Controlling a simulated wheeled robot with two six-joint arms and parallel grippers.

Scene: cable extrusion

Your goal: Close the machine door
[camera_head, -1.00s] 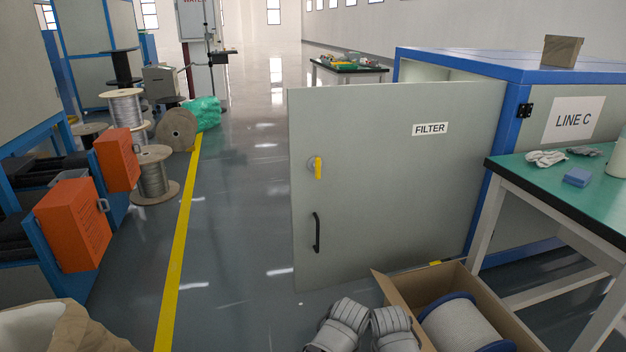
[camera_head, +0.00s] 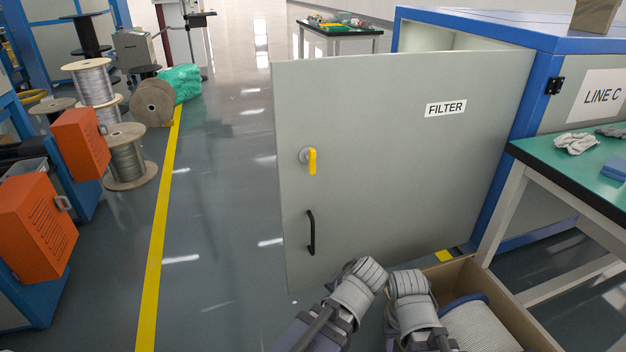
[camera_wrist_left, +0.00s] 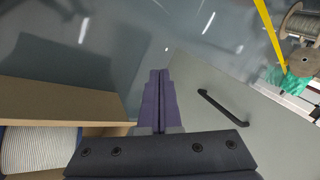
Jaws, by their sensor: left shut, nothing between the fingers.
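The grey machine door (camera_head: 390,165), labelled FILTER, stands open, swung out from the blue-framed machine (camera_head: 525,75) with its hinge side at the right. Part of the open bay shows above the door. The door bears a yellow latch (camera_head: 310,160) and a black bar handle (camera_head: 311,232). In the left wrist view my left gripper (camera_wrist_left: 160,78) is shut and empty, its fingers left of the handle (camera_wrist_left: 222,107) and apart from it. In the head view only links of my two arms show at the bottom centre; the right fingers are hidden.
A cardboard box (camera_head: 520,315) with a cable spool (camera_head: 480,325) stands at the door's foot, bottom right. A green-topped table (camera_head: 560,170) is at the right. Orange boxes (camera_head: 35,230) and spools line the left. The floor left of the door is clear.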

